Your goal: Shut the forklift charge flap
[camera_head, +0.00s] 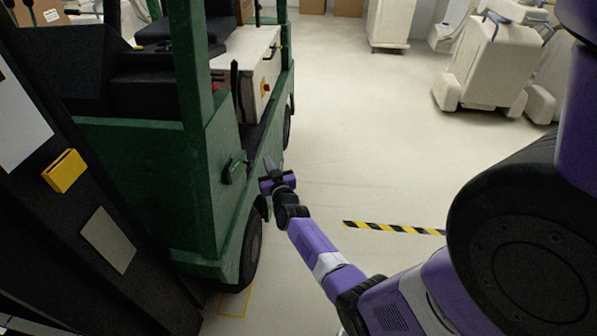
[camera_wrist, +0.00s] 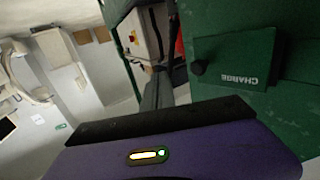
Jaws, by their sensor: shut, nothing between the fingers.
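The green charge flap (camera_head: 235,168) is on the side of the green forklift (camera_head: 205,175).
The forklift's front wheel (camera_head: 251,247) is below my gripper. A dark panel with a yellow box (camera_head: 64,171) stands at the left. Pale covered carts (camera_head: 487,65) stand at the back right. The floor between is clear, with a yellow-black stripe (camera_head: 394,229).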

